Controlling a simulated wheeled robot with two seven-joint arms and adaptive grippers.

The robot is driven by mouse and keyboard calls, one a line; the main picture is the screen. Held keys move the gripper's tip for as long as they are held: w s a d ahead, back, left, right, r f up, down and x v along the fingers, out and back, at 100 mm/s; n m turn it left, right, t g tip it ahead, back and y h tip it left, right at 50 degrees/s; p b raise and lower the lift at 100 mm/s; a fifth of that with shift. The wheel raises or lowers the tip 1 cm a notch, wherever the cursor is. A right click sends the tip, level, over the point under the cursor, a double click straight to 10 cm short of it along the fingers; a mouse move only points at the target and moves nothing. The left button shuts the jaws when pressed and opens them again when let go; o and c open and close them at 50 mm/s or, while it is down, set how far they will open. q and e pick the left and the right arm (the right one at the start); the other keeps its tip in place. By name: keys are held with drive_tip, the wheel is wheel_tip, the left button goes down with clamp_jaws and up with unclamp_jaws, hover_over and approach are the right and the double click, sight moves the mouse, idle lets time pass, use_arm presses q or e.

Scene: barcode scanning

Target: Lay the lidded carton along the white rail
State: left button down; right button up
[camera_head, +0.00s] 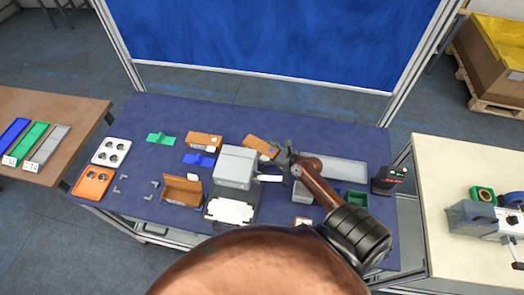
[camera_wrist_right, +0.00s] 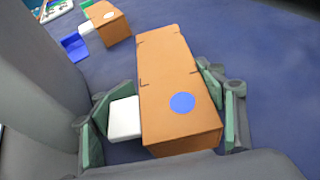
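A brown lidded carton (camera_head: 260,147) with a blue disc lies at an angle on the blue table. In the right wrist view the carton (camera_wrist_right: 168,70) runs between the fingers, with a small white block (camera_wrist_right: 124,118) at its left side. My right gripper (camera_head: 285,155) is at the carton's near end; its green-padded fingers (camera_wrist_right: 165,112) stand wide apart on both sides, close to the carton and the block. Whether they touch is unclear. A short white bar (camera_head: 270,178) lies beside the grey machine; I cannot tell if it is the rail. My left gripper is out of view.
Another brown carton (camera_head: 204,138) and a blue holder (camera_head: 199,160) lie to the left. An open carton (camera_head: 182,190) stands nearer. The grey machine (camera_head: 236,166) is mid-table. A grey tray (camera_head: 343,170) and black scanner (camera_head: 388,179) are at the right.

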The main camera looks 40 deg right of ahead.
drive_tip(key=o, duration=0.5)
